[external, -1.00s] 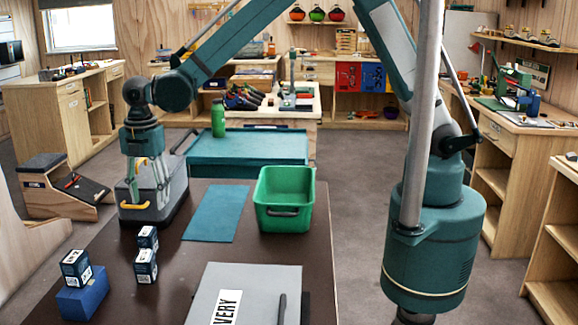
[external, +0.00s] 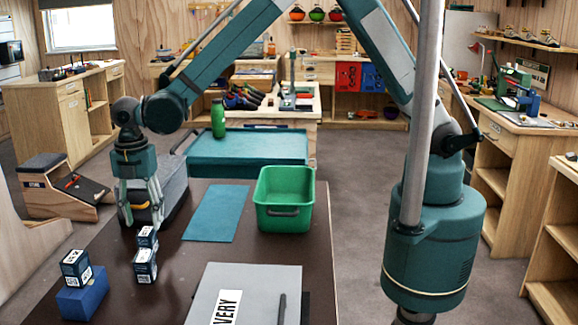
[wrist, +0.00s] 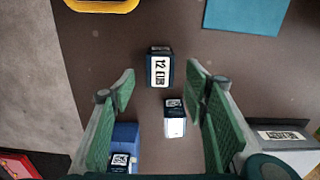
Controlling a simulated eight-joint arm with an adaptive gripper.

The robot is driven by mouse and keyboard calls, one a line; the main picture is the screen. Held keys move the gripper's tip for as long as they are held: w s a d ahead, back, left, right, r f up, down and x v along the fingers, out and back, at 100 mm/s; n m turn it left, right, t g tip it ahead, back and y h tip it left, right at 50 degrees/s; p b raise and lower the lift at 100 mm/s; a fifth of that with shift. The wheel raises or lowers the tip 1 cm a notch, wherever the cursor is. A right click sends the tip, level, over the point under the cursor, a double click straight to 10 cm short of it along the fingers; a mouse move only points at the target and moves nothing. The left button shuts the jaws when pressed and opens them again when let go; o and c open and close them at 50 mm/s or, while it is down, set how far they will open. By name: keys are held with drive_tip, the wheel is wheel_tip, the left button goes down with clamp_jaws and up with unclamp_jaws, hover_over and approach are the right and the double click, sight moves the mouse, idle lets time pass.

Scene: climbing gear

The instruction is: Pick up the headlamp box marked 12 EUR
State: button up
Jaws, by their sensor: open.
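The headlamp box marked 12 EUR (wrist: 160,68) stands on the brown table, its white label facing up in the wrist view. It appears to be the farther of two neighbouring dark boxes (external: 147,237) in the external view, where its marking is too small to read. My gripper (external: 141,221) is open and empty, pointing down above and just behind this box. In the wrist view the box lies between the green finger pads, slightly beyond the fingertips. A similar box (wrist: 174,118) stands apart from it, nearer the bottom of the wrist view.
Another small box (external: 75,268) sits on a blue block (external: 82,303) at the front left. A grey tool bag (external: 174,190) stands close behind my gripper. A teal mat (external: 216,213), a green bin (external: 285,215) and a grey case (external: 255,280) lie to the right.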

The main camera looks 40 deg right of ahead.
sight(146, 231)
drive_tip(key=shift+f, duration=0.3)
drive_tip(key=shift+f, duration=2.6)
drive_tip(key=c, duration=1)
